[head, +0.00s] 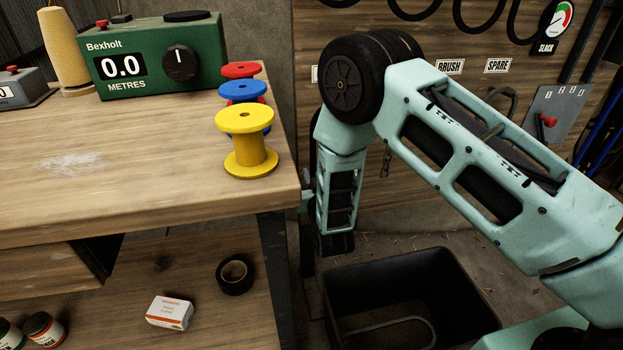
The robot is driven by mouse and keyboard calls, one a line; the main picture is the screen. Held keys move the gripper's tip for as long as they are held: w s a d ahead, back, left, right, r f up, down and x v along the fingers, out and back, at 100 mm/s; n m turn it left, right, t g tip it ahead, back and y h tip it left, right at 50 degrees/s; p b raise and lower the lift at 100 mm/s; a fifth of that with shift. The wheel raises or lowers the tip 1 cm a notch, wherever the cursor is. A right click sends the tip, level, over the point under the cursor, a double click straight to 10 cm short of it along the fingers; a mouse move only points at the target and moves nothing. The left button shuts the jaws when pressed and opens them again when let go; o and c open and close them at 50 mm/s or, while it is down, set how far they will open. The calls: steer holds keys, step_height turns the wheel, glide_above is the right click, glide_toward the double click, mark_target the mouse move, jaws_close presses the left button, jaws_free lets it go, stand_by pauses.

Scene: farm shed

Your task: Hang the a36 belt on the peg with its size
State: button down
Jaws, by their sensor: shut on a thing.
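My arm (470,150) comes in from the lower right, bends at the elbow and points down beside the bench corner. Its lower part ends in a dark piece between the bench and the black bin. The gripper fingers cannot be made out; they are hidden behind my arm or the bench. No belt marked a36 is readable. Several black belts (480,32) hang in loops along the top of the wall board (455,110). A thin loop (433,328) shows low in the bin; I cannot tell whether it is a belt. The size labels of the pegs are out of view.
The wooden bench (170,195) fills the left, with a green metres counter (150,62) and a yellow spool (245,140) near its right edge. The bin (470,270) stands right of the bench. BRUSH (450,66) and SPARE (497,65) labels and a slack gauge (556,25) are on the wall.

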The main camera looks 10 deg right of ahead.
mark_target(306, 163)
steer(key=shift+w, duration=0.65)
steer(key=shift+w+b, duration=0.3)
steer(key=shift+w, duration=1.05)
steer(key=shift+f+b, duration=0.25)
steer(key=shift+b, duration=0.3)
